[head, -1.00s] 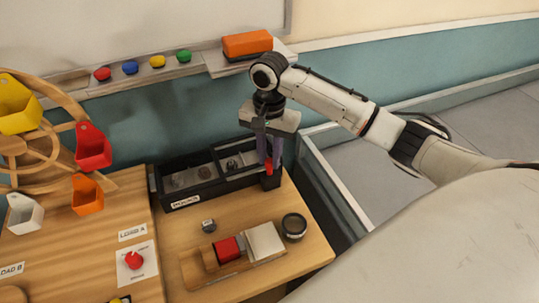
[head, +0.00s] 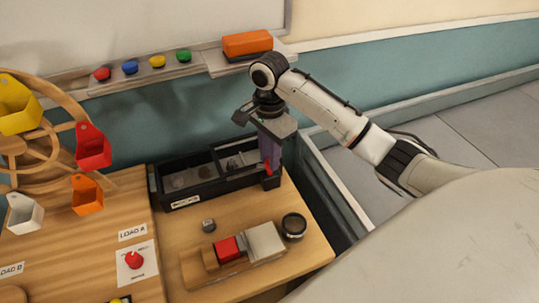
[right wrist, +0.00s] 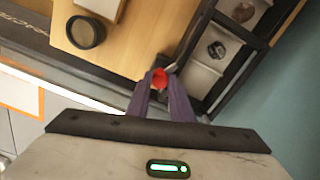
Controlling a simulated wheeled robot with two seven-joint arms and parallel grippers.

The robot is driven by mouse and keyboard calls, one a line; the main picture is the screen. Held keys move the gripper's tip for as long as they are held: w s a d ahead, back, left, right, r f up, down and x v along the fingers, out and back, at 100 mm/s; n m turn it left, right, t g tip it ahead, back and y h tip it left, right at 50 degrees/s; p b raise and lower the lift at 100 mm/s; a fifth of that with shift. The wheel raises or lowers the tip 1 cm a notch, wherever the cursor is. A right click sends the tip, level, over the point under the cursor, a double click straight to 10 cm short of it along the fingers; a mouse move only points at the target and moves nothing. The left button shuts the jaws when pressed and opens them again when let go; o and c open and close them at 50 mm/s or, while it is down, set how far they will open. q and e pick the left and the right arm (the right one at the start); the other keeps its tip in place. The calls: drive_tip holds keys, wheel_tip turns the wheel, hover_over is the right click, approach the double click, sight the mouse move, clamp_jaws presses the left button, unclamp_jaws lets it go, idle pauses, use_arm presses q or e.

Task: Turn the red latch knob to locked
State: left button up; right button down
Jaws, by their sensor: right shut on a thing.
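The red latch knob (head: 267,170) stands at the right end of the black compartment tray (head: 180,203). My right gripper (head: 269,163) points down over that end, with its purple fingers around the knob. In the right wrist view the red knob (right wrist: 159,77) shows between the fingertips of my right gripper (right wrist: 158,84), which is shut on it. The fingers hide part of the knob, and I cannot read any lock marking. My left gripper is not in view.
A wooden wheel with coloured buckets (head: 93,147) stands at the left.

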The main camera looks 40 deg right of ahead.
drive_tip(key=shift+m, duration=1.6)
drive_tip(key=c, duration=1.6)
unclamp_jaws()
drive_tip(key=shift+o, duration=0.2)
drive_tip(key=shift+r, duration=0.15)
wheel_tip(320, 180, up, 10)
